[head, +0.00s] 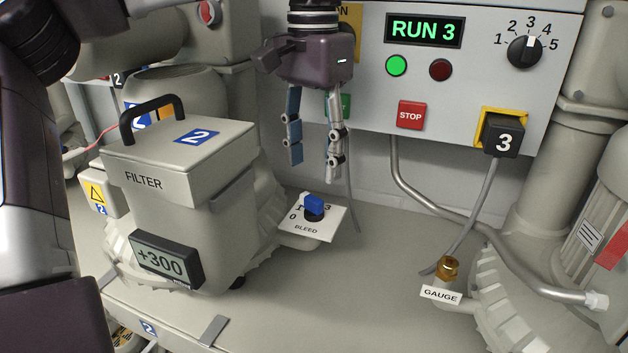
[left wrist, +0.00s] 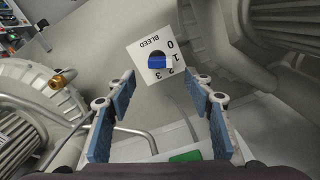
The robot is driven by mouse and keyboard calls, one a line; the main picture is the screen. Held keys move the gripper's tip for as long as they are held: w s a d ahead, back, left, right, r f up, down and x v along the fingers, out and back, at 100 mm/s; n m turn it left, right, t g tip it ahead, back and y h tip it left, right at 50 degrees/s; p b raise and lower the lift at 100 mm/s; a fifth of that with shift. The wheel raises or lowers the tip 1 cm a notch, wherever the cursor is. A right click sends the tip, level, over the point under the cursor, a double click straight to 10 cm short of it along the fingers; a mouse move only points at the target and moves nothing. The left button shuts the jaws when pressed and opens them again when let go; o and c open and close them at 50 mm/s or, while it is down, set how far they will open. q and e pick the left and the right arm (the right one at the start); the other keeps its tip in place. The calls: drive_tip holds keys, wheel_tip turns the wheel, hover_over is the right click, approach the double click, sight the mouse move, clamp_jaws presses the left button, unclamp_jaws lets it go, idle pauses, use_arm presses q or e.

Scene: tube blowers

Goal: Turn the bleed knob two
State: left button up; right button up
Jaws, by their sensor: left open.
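The bleed knob (head: 313,205) has a blue bar grip on a dark base. It stands on a white BLEED plate (head: 322,226) beside the filter housing. In the left wrist view the knob (left wrist: 157,62) is near the middle, with 0, 1, 2 and 3 around it. The bar's pale end seems to lie toward 1. My left gripper (head: 315,167) is open and empty, fingers down, above and apart from the knob. In the left wrist view its fingers (left wrist: 160,78) are spread on either side below the knob. My right gripper is not in view.
The filter housing (head: 170,200), marked 2 and reading +300, stands left of the knob. Behind is a control panel (head: 370,95) with RUN 3 lit. A brass-capped GAUGE port (head: 448,270) stands at the right. Bare surface (head: 370,290) lies between.

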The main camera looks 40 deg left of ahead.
sight(314, 196)
use_arm(q)
drive_tip(key=f, duration=0.2)
drive_tip(key=f+p, duration=0.1)
drive_tip(key=f, duration=0.1)
drive_tip(key=shift+w+f, duration=0.2)
drive_tip(key=shift+f, duration=0.05)
wheel_tip(314, 196, down, 2)
drive_tip(key=shift+a+f, duration=0.1)
drive_tip(key=c, duration=1.2)
drive_tip(key=shift+o, duration=0.2)
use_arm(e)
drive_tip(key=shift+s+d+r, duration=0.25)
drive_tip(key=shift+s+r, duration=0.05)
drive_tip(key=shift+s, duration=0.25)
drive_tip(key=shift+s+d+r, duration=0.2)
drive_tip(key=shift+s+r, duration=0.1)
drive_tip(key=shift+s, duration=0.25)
use_arm(q)
drive_tip(key=m, duration=0.5)
drive_tip(key=shift+d, duration=0.25)
drive_tip(key=m, duration=0.6)
drive_tip(key=shift+d+m, duration=0.2)
drive_tip(key=shift+m, duration=0.2)
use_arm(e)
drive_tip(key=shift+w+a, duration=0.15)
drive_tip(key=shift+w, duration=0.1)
